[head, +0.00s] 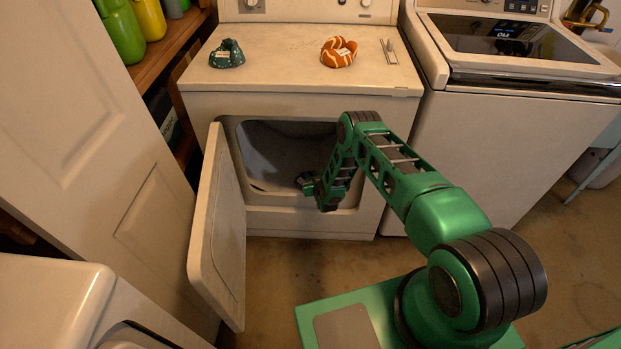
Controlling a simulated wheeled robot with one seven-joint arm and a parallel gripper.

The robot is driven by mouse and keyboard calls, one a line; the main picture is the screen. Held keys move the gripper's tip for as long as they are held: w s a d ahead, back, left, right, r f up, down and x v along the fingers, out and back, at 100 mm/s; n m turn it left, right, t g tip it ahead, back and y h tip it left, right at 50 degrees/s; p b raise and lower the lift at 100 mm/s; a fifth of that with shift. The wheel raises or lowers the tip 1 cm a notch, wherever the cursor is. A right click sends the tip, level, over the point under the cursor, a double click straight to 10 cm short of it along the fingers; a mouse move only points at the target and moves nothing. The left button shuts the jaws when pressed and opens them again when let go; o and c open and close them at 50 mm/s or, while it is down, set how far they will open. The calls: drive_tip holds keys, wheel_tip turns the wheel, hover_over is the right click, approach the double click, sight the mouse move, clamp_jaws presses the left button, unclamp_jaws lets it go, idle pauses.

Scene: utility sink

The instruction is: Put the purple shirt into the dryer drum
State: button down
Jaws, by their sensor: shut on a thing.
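The dryer (300,105) stands at the back with its front door (220,235) swung open to the left. The drum (285,150) shows through the opening as a dark grey hollow. My gripper (303,183) is at the lower right of this opening, small in the view and partly hidden by my arm. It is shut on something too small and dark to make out. I cannot pick out a purple shirt anywhere, and part of the drum is hidden behind my arm.
A dark green patterned cloth (227,54), an orange and white cloth (339,52) and a small metal object (389,51) lie on the dryer top. A washer (510,100) stands to the right. A white panel door (90,150) is at left. Bare floor (290,265) lies before the dryer.

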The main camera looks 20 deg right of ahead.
drive_tip(key=shift+f, duration=0.25)
drive_tip(key=shift+f, duration=0.1)
drive_tip(key=c, duration=1.6)
unclamp_jaws()
drive_tip(key=shift+s+r, duration=0.2)
drive_tip(key=v, duration=1.1)
drive_tip(key=shift+s+r, duration=0.15)
drive_tip(key=shift+s, duration=0.15)
